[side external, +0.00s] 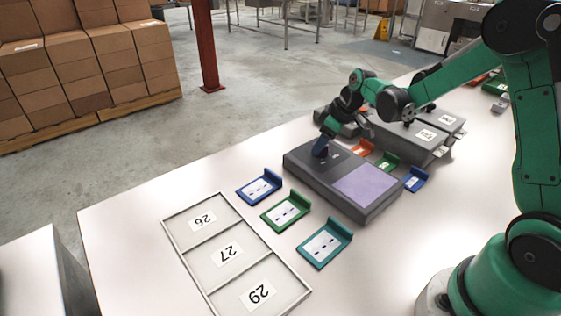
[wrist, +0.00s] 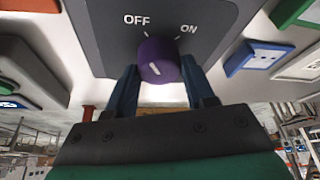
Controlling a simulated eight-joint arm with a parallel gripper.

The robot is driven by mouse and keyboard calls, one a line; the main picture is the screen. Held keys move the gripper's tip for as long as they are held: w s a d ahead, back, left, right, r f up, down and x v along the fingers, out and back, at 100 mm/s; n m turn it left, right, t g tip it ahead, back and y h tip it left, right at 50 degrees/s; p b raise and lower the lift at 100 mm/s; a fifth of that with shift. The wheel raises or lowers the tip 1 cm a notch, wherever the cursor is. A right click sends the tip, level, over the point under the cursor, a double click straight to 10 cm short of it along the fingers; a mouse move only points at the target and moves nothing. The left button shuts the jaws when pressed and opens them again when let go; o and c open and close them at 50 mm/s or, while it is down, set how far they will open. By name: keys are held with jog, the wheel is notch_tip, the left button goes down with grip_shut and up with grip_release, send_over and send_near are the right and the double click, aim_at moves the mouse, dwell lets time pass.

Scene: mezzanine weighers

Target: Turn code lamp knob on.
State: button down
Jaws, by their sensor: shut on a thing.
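The code lamp knob (wrist: 158,58) is a purple round knob on a dark grey panel (wrist: 105,40) marked OFF and ON in the wrist view. A short white line shows on the knob's face; I cannot tell for sure which mark it points to. My gripper (wrist: 160,68) has its two blue fingers on either side of the knob, shut on it. In the side view my gripper (side external: 322,147) reaches down onto the dark panel of a grey weigher (side external: 300,170) with a lilac plate (side external: 365,188), and the knob is mostly hidden there.
Blue (side external: 262,187), green (side external: 287,211) and teal (side external: 325,243) card holders stand left of the weigher. A framed tray (side external: 196,250) has sections 26, 27 and 29. Small orange, green and blue holders (side external: 416,180) and more grey units (side external: 410,140) lie close behind the weigher.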

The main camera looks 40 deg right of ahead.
jog(key=m+h, duration=0.1)
jog(key=m, duration=0.2)
jog(key=m+h, duration=0.1)
jog(key=m, duration=0.3)
jog(key=shift+a+h, duration=0.2)
jog(key=shift+h, duration=0.2)
jog(key=m+h, duration=0.1)
jog(key=m, duration=0.2)
jog(key=m+g+h, duration=0.1)
jog(key=m, duration=0.2)
jog(key=shift+m, duration=0.3)
jog(key=shift+c, duration=1.5)
grip_release()
jog(key=shift+v, duration=2.85)
